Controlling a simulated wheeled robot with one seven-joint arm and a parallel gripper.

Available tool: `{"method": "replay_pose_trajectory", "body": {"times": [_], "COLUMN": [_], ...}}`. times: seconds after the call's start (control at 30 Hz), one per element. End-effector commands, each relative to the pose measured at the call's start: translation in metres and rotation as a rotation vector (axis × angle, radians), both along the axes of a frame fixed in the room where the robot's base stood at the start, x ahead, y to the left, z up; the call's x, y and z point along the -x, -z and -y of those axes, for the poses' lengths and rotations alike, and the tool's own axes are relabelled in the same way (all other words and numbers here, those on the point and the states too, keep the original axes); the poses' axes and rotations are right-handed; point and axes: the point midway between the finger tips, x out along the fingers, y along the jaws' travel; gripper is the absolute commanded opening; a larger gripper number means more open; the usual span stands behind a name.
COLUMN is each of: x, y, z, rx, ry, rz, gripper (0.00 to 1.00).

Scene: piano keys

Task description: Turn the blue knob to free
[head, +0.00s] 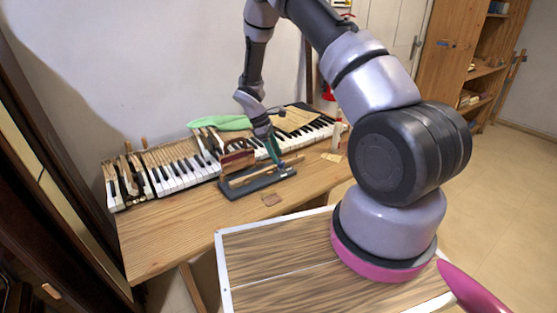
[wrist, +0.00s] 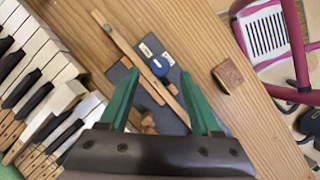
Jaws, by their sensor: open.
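The blue knob (wrist: 159,66) sits on a dark grey board (wrist: 118,74) in the wrist view, beside a long wooden strip (wrist: 122,42). Small white labels with dark marks lie on either side of it; their words are too small to read. My gripper (wrist: 160,74) is open, its green fingers pointing toward the knob, one on each side of it in the picture. I cannot tell whether they touch it. In the head view my gripper (head: 275,152) is above the grey board (head: 229,191); the knob is too small there to make out surely.
Piano keys (head: 180,175) run along the back of the wooden table (head: 170,230), with a green cloth (head: 222,122) behind. A small brown block (wrist: 228,76) lies right of the board in the wrist view. The table's front is mostly clear.

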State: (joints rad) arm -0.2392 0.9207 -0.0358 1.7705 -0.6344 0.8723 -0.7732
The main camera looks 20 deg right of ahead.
Motion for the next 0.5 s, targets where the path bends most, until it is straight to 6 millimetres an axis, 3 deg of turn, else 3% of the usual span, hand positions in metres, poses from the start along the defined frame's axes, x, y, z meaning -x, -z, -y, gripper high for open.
{"method": "replay_pose_trajectory", "body": {"times": [0.2, 0.5], "x": [0.004, 0.005], "y": [0.022, 0.026], "z": [0.008, 0.010], "rx": [0.001, 0.000], "ry": [0.001, 0.001], "rz": [-0.001, 0.000], "gripper": [0.64, 0.64]}}
